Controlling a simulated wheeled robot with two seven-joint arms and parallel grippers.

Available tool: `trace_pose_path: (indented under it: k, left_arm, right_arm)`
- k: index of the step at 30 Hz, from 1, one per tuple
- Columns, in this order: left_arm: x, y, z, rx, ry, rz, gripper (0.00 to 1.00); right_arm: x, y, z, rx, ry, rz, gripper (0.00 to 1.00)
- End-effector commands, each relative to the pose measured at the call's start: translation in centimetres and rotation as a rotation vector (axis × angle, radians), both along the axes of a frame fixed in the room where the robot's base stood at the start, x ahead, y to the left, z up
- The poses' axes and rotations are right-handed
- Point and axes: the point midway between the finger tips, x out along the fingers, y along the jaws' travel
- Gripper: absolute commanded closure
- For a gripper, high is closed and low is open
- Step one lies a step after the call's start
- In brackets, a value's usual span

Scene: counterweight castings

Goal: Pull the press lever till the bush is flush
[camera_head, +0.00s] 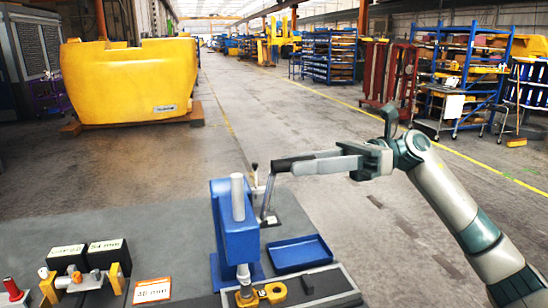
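The blue press (238,240) stands at the bench's far edge, with a silver ram (237,195) rising from its top. A thin grey lever (267,197) stands nearly upright on its right side. My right gripper (276,165) reaches in from the right, its fingertips at the lever's upper end. The fingers are seen side-on, so I cannot tell whether they are closed on it. Under the press, a yellow casting (262,293) lies beneath a silver cylindrical part (243,273). I cannot tell the bush from the ram's end, nor how deep it sits. My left gripper is out of view.
A blue tray (300,252) sits right of the press. A fixture with black blocks (108,254) and a "48 mm" card (152,290) lie to the left. A dark slotted plate (325,284) is at the front. Open floor lies beyond the bench.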

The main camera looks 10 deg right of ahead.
Motion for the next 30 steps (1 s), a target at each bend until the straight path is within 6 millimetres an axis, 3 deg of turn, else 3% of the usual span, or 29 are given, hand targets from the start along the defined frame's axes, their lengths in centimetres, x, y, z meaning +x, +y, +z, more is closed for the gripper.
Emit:
trace_pose_path:
  k: [3, 9, 23, 24, 28, 30]
  left_arm:
    - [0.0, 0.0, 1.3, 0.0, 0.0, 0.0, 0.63]
    - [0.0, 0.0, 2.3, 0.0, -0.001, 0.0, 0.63]
    - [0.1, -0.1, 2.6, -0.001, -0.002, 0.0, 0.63]
    - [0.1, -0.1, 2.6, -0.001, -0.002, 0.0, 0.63]
    - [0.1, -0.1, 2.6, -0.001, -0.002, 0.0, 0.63]
    - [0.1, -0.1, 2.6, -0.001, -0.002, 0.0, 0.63]
  right_arm:
    - [-0.1, 2.1, 0.4, 0.0, 0.0, 0.003, 0.63]
    - [-0.2, 4.6, 0.2, -0.001, 0.0, 0.001, 0.63]
    - [-0.2, 5.6, 0.0, 0.0, 0.0, -0.001, 0.63]
    - [-0.2, 5.6, 0.0, 0.0, 0.0, -0.001, 0.65]
    - [-0.2, 5.6, 0.0, 0.0, 0.0, 0.0, 0.96]
    - [-0.2, 5.6, 0.0, 0.0, 0.0, 0.0, 1.0]
